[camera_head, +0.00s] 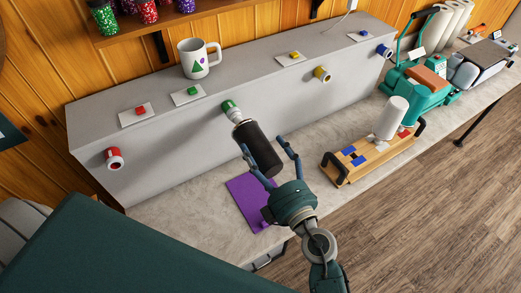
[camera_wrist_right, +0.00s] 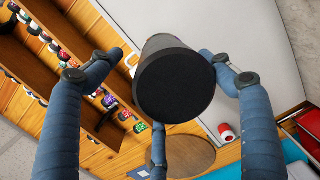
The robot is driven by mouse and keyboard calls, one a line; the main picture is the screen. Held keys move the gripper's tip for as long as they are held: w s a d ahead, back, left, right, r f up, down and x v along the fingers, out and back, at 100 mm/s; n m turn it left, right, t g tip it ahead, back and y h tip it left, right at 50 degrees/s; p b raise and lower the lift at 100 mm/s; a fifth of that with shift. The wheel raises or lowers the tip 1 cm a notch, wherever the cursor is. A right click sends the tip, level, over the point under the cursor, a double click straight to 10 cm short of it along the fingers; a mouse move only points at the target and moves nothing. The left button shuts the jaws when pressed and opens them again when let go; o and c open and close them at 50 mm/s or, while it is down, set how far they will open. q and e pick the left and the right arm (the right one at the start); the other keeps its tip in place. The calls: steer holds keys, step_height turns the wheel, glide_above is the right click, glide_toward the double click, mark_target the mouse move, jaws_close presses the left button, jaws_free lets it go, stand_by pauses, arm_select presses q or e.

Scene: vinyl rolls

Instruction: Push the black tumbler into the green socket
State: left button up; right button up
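The black tumbler (camera_head: 258,150) lies tilted, its far end against or in the white-rimmed green socket (camera_head: 229,107) on the grey box's front; the head view does not show how deep it sits. My right gripper (camera_head: 264,147) is around the tumbler's near part with fingers spread. In the right wrist view the tumbler (camera_wrist_right: 176,82) shows its round black end between the fingers of the gripper (camera_wrist_right: 155,75). A clear gap shows at the left finger; the right finger is close to or touching it. My left gripper is not in view.
Red (camera_head: 114,158), yellow (camera_head: 322,74) and blue (camera_head: 384,51) sockets stick out of the same grey box (camera_head: 190,125). A mug (camera_head: 197,60) stands on top. A purple mat (camera_head: 250,198) lies below the gripper. A wooden tray (camera_head: 372,157) with a white roll stands at right.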

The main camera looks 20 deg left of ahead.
steer(key=v, duration=1)
steer(key=shift+s+d, duration=0.25)
steer(key=shift+s, duration=0.05)
